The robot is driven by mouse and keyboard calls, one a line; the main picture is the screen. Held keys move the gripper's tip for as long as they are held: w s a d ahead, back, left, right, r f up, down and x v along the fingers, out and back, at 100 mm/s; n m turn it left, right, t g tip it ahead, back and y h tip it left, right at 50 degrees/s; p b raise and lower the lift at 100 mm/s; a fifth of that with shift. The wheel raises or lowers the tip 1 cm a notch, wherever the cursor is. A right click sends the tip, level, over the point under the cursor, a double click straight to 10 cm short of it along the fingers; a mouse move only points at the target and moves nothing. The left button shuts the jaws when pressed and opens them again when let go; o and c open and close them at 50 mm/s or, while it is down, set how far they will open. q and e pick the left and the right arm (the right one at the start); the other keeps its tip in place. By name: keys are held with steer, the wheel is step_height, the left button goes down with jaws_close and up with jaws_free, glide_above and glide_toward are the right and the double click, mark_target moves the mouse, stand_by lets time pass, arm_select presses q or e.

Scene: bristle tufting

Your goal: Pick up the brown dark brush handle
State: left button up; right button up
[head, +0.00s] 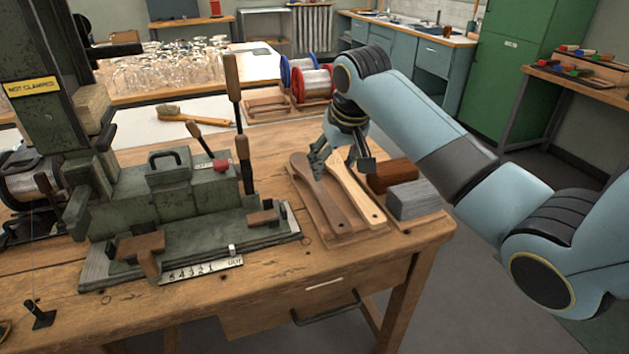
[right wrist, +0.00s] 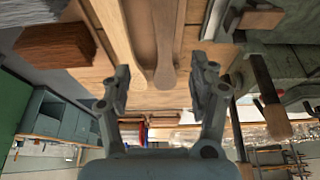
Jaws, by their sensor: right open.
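The brown dark brush handle (head: 318,197) lies on a wooden tray (head: 322,230) at the right of the workbench, its broad end toward the back. A lighter brush handle (head: 356,193) lies beside it on the right. My right gripper (head: 340,166) is open and empty above the broad ends of the handles. In the right wrist view the fingers (right wrist: 162,88) stand apart, with the dark handle (right wrist: 168,40) between them in the picture. The lighter handle (right wrist: 118,38) is left of it there. I cannot tell whether the fingers touch either handle. My left gripper is not in view.
A reddish brown block (head: 391,175) and a grey block (head: 413,200) stand right of the tray. A green fixture (head: 180,188) with upright wooden-handled levers (head: 233,80) stands left of it. Wire spools (head: 311,84) and a brush (head: 190,116) lie behind.

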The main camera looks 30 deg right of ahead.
glide_above(322, 193)
steer(key=s, duration=0.2)
steer(key=f, duration=0.4)
steer(key=shift+s+f+b, duration=0.2)
steer(key=shift+f+b, duration=0.05)
steer(key=shift+b, duration=0.1)
steer(key=x, duration=0.5)
steer(key=shift+a+f+b, duration=0.3)
steer(key=shift+a+b, duration=0.05)
steer(key=shift+b, duration=0.05)
jaws_close()
steer(key=shift+r, duration=0.15)
